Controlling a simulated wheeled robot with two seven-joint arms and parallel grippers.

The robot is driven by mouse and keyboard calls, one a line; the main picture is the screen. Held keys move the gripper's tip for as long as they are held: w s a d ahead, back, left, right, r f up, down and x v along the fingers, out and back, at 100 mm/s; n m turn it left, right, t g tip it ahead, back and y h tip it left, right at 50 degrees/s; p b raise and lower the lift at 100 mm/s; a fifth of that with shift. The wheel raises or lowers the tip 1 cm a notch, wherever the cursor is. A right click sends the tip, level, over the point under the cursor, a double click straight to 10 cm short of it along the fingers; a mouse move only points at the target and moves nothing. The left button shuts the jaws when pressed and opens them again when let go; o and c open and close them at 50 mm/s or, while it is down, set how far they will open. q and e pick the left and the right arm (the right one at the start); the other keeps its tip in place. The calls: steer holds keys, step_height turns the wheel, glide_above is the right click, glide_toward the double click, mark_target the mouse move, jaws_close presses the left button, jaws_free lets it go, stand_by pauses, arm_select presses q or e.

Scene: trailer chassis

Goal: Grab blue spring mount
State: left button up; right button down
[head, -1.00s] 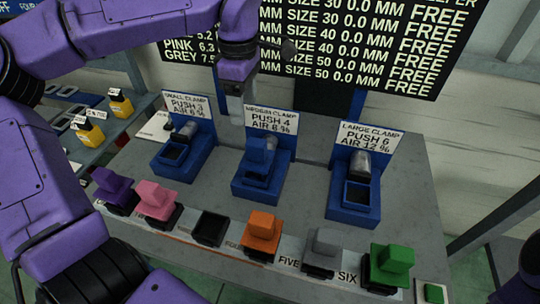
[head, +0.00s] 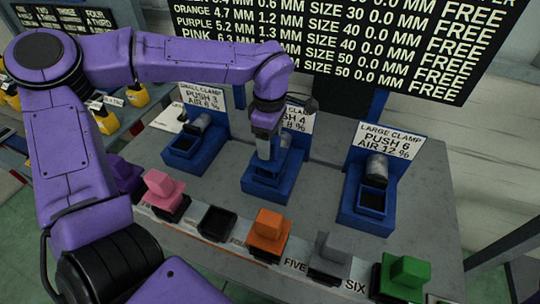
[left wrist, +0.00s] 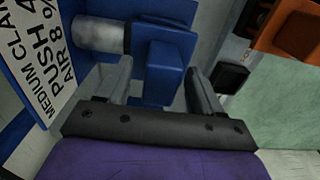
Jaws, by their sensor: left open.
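The blue spring mount (left wrist: 164,72) sits in the medium clamp (head: 268,193), which is blue too. In the left wrist view its raised block stands between the two fingers of my left gripper (left wrist: 160,88), with a gap visible on each side. In the head view my left gripper (head: 266,146) comes down over the medium clamp from above and hides much of the mount. The left gripper is open and holds nothing. My right gripper is not in view.
The small clamp (head: 187,158) and the large clamp (head: 368,212) stand on either side. A front row holds purple, pink (head: 163,190), orange (head: 267,235), grey (head: 331,256) and green (head: 404,277) mounts, with an empty black holder (head: 216,223). Label boards stand behind the clamps.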

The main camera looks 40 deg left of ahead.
arm_select(q)
jaws_close()
stand_by(0.3)
